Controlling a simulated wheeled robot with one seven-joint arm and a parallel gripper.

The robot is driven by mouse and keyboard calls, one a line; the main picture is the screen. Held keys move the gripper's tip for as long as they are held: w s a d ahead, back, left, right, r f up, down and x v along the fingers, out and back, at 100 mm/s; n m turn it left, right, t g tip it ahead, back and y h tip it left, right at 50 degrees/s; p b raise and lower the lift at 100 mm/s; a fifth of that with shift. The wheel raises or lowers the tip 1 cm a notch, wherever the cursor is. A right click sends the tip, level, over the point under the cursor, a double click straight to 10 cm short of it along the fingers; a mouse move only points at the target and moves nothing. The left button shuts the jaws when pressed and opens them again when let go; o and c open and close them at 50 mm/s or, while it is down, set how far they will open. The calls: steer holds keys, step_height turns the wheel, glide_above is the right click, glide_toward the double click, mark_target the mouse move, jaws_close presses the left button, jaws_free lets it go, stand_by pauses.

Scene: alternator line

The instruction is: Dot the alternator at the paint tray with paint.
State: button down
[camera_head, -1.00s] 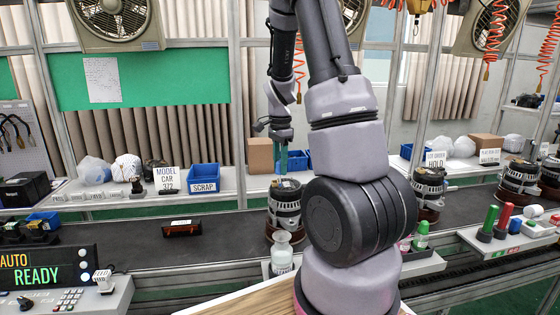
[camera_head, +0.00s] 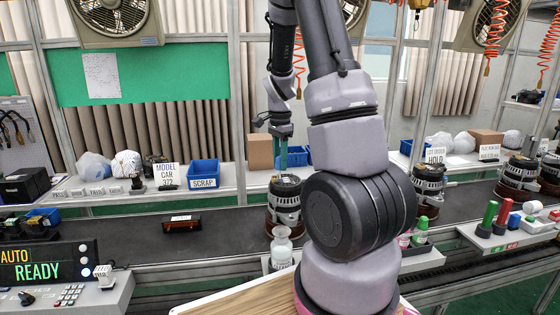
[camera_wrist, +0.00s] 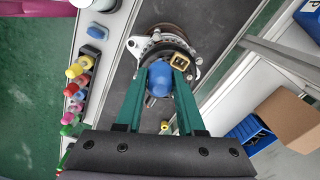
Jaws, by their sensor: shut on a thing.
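The alternator (camera_head: 284,205), a dark-topped silver housing, stands on the dark belt behind the white tray ledge, and it also shows in the wrist view (camera_wrist: 180,44). My gripper (camera_head: 283,160) points down just above it. In the wrist view its green fingers (camera_wrist: 160,92) are shut on a blue marker (camera_wrist: 160,77), whose rounded end covers part of the alternator's top. I cannot tell whether the marker touches the alternator. The paint tray (camera_wrist: 88,60) lies beside the belt with red, yellow, green and pink markers and a loose blue cap (camera_wrist: 97,32). My arm hides much of it in the head view.
A clear bottle (camera_head: 281,248) stands in front of the alternator. Another alternator (camera_head: 428,185) stands farther right on the belt. A dark red block (camera_head: 182,224) lies on the belt at left. The blue scrap bin (camera_head: 204,172) and a cardboard box (camera_head: 260,152) stand on the back shelf.

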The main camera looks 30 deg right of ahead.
steer(key=shift+f, duration=0.5)
stand_by(0.4)
stand_by(0.6)
steer(key=shift+r, duration=2.5)
